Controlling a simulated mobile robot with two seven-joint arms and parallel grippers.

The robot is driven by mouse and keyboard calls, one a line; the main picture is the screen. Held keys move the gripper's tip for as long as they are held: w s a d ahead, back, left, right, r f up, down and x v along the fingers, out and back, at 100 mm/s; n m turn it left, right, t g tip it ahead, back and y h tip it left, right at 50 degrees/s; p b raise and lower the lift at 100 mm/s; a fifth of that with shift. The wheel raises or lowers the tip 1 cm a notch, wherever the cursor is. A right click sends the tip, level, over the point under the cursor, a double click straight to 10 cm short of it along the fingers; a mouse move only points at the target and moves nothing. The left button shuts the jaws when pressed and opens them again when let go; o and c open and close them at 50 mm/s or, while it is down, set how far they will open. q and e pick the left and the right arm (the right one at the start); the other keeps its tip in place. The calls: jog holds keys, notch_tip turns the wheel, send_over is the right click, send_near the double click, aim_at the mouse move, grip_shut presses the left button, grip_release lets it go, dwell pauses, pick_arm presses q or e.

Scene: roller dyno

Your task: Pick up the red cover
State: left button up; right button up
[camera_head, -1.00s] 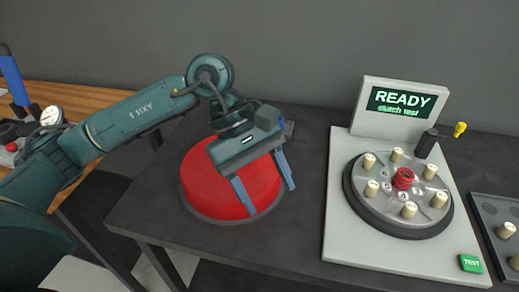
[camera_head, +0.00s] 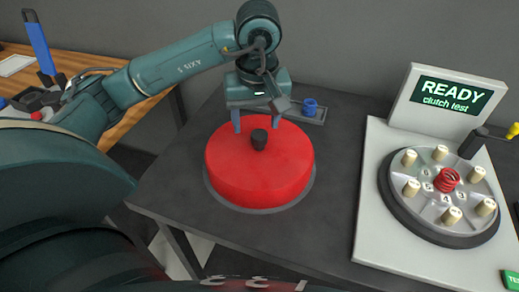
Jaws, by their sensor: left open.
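The red cover (camera_head: 255,180) is a wide round lid with a black knob (camera_head: 259,140) on top. It sits on a grey round base on the dark table. My left gripper (camera_head: 256,126) is open and points down at the back part of the cover. Its two fingers stand apart, just behind the knob in the picture. I cannot tell whether the fingertips touch the cover. Nothing is held between them. My right gripper does not show.
A clutch test stand (camera_head: 378,190) is at the right, with a pegged disc, a red spring (camera_head: 447,180) and a READY screen (camera_head: 452,97). Behind the cover is a grey tray (camera_head: 322,119) with a blue part (camera_head: 310,106). A wooden bench (camera_head: 135,118) is at the left.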

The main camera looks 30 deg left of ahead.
aim_at(259, 134)
pick_arm(q)
jog(key=shift+w+f+p, duration=0.15)
jog(key=shift+w+f, duration=0.05)
jog(key=shift+f, duration=0.7)
jog(key=shift+w+f+p, duration=0.2)
jog(key=shift+f, duration=0.65)
jog(key=shift+w+f+p, duration=0.15)
jog(key=shift+w+f, duration=0.05)
jog(key=shift+f, duration=0.7)
jog(key=shift+c, duration=0.6)
jog(key=shift+r, duration=0.1)
grip_shut()
